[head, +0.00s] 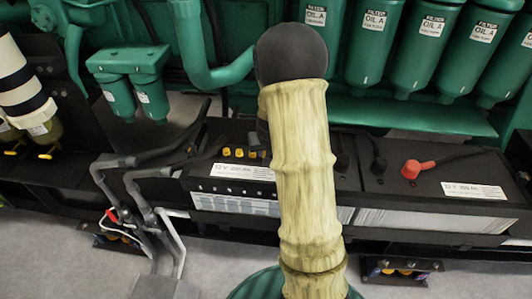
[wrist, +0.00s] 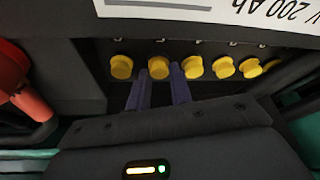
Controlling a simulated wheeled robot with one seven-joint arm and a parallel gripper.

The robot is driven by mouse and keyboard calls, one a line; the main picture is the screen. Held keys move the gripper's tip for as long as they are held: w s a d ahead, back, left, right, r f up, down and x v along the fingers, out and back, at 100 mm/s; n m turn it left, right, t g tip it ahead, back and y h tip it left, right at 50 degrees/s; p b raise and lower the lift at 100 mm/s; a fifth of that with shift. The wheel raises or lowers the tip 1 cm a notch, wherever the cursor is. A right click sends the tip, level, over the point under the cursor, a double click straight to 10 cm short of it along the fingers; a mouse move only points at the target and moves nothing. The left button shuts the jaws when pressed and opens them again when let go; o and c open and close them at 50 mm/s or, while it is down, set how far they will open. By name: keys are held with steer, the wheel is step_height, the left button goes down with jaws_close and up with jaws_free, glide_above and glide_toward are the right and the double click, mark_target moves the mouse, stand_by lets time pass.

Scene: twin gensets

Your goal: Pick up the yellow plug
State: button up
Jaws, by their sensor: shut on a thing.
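A row of several yellow plugs runs along the dark top of a battery (head: 228,180) in the head view. In the wrist view my gripper (wrist: 160,77) has its two dark fingers on either side of one yellow plug (wrist: 158,67), second from the left, and is shut on it. This plug is in line with the others; I cannot tell whether it is still seated. Other yellow plugs (wrist: 193,67) stand close to its right and one (wrist: 121,67) to its left. In the head view my arm hides the gripper and the held plug.
A second battery (head: 430,180) with a red terminal cap (head: 411,169) stands to the right. Green oil filters (head: 368,45) hang behind and above. Grey pipes (head: 145,200) and black cables run at the left. In the wrist view a red terminal cap (wrist: 25,95) is at the left.

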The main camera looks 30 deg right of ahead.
step_height(320, 180, up, 10)
steer(key=p, duration=0.2)
steer(key=shift+p, duration=0.4)
steer(key=s+a+r+n+p, duration=0.1)
steer(key=a+r+p, duration=0.5)
steer(key=p, duration=1.3)
steer(key=s+a+r+n+y+p, duration=0.1)
steer(key=a+r+p, duration=0.6)
steer(key=p, duration=1.2)
steer(key=s+a+n, duration=0.1)
steer(key=s+a, duration=0.1)
steer(key=shift+s+a, duration=0.3)
steer(key=shift+s, duration=0.1)
